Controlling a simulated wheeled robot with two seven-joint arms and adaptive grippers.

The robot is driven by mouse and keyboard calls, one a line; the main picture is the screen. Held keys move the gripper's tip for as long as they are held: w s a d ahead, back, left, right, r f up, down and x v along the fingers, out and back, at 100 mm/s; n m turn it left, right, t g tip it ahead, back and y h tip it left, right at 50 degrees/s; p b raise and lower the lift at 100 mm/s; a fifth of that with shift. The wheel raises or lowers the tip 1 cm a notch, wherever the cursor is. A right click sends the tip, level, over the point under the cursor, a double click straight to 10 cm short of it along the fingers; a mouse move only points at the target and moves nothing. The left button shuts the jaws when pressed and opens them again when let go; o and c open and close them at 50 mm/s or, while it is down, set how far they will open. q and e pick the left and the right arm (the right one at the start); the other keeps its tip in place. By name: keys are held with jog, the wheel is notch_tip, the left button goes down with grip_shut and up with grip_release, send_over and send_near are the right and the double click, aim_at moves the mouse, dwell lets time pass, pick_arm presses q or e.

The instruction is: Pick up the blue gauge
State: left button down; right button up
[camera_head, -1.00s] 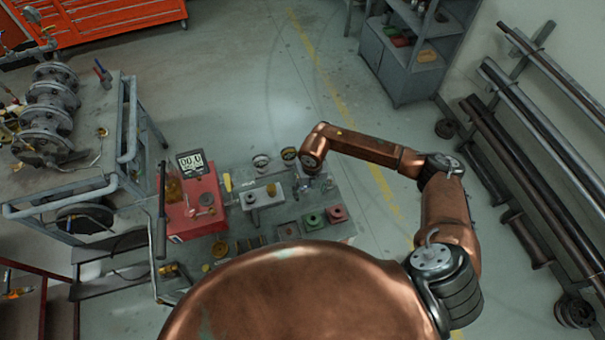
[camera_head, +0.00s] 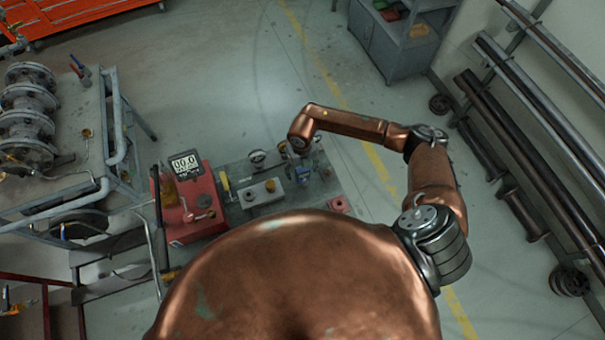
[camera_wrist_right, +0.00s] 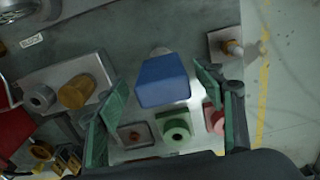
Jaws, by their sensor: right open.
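The blue gauge (camera_wrist_right: 162,82) shows from above in the right wrist view as a blue block with a pale grey fitting at its far end. My right gripper (camera_wrist_right: 161,92) is open, with one green-padded finger on each side of the gauge and visible gaps between. I cannot tell how far the fingertips are above the bench. In the head view a small blue patch (camera_head: 304,174), likely the gauge, shows just below my right wrist. There the right fingers are mostly hidden. My left gripper is not in view.
A green round part (camera_wrist_right: 177,131) and a red one (camera_wrist_right: 213,118) sit near the gauge. A grey block with a brass knob (camera_wrist_right: 76,93) is to the left. A red box with a display (camera_head: 190,205) stands at the bench's left. A cart with valves (camera_head: 60,150) is farther left.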

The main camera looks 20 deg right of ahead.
notch_tip(320, 180, down, 4)
jog(key=shift+s+d+r+p, duration=0.15)
jog(key=shift+r+p, duration=0.05)
jog(key=shift+p, duration=0.2)
jog(key=shift+f, duration=0.3)
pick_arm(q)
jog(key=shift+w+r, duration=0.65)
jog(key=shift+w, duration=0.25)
pick_arm(e)
jog(key=shift+c, duration=0.3)
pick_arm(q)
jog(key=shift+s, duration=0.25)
pick_arm(e)
jog(key=c, duration=1.3)
